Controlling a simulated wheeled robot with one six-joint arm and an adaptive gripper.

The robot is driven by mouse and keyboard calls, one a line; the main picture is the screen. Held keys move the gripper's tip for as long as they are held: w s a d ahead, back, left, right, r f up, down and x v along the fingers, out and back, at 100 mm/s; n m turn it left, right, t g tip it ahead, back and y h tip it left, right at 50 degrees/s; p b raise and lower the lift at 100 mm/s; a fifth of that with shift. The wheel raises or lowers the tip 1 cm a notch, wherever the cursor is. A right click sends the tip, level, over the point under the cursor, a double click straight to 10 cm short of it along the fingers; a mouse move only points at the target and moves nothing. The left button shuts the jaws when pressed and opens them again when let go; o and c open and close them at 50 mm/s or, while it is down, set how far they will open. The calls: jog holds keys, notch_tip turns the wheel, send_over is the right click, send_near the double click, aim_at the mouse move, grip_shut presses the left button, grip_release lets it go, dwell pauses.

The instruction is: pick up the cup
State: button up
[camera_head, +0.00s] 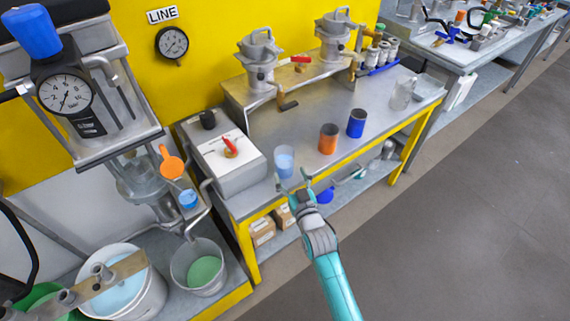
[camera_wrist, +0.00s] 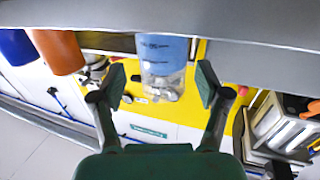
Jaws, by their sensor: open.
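The cup (camera_head: 284,160) is a clear beaker with pale blue liquid. It stands upright near the front edge of the steel bench (camera_head: 320,176), close to its left end. In the wrist view, which is upside down, the cup (camera_wrist: 163,62) appears between the two fingers with its clear rim pointing down. My gripper (camera_head: 294,182) is open and empty just in front of the cup, at the bench's front edge. In the wrist view my gripper (camera_wrist: 161,84) shows a gap on both sides of the cup. I cannot tell how far the fingertips reach along it.
An orange cylinder (camera_head: 328,138) and a blue cylinder (camera_head: 356,123) stand right of the cup. A grey box (camera_head: 222,165) with a red-handled valve is to its left. A glass jug (camera_head: 403,94) stands farther right. Open floor (camera_head: 470,210) lies at right.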

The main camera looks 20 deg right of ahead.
aim_at(288, 169)
jog(key=w, duration=0.4)
jog(key=shift+a+r, duration=0.2)
jog(key=shift+r, duration=0.15)
jog(key=shift+w, duration=0.6)
jog(key=c, duration=1.1)
